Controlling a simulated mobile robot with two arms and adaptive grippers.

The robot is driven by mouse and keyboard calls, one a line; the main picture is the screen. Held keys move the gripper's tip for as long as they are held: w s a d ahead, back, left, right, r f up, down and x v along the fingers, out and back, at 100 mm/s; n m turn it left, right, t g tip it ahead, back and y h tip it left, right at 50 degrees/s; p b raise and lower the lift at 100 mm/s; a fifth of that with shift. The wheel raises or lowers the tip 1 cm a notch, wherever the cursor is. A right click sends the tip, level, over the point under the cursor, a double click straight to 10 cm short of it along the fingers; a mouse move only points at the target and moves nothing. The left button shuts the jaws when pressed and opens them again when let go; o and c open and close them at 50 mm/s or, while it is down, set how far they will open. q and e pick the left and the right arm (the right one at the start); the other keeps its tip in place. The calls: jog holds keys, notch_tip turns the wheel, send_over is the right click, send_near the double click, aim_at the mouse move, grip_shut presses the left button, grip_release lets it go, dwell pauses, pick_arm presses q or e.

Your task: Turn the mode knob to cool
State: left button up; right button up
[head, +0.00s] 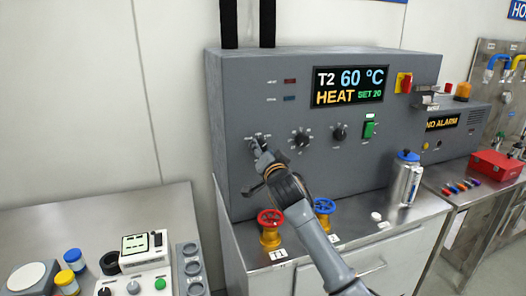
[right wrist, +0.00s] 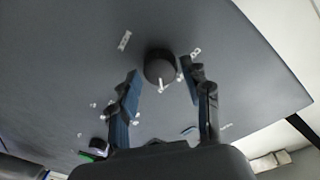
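The grey control cabinet (head: 238,100) has a display (head: 348,85) reading T2 60 °C, HEAT, SET 20. My right gripper (head: 257,150) is at the leftmost knob on the cabinet face and mostly hides it in the head view. In the right wrist view this round dark knob (right wrist: 160,66) has a white pointer mark and small white labels around it. The open fingers of my right gripper (right wrist: 163,85) stand on either side of the knob, with a visible gap on each side. My left gripper is not in view.
Two more knobs, a middle one (head: 300,138) and a right one (head: 340,132), are on the panel, beside a green switch (head: 369,130). Below are a red valve wheel (head: 270,217), a blue valve wheel (head: 324,206) and a silver flask (head: 405,180). The left bench holds a white instrument (head: 145,258).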

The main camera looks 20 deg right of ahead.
jog(key=c, duration=0.7)
jog(key=shift+n, duration=0.4)
jog(key=n+y+p, duration=0.1)
jog(key=n+p, duration=0.1)
jog(key=n, duration=0.8)
jog(key=n+t+y+p, duration=0.1)
jog(key=n+p, duration=0.1)
jog(key=n, duration=0.8)
jog(key=shift+f+p, duration=0.1)
jog(key=shift+p, duration=0.25)
jog(key=shift+n, duration=0.3)
jog(key=o, duration=1.2)
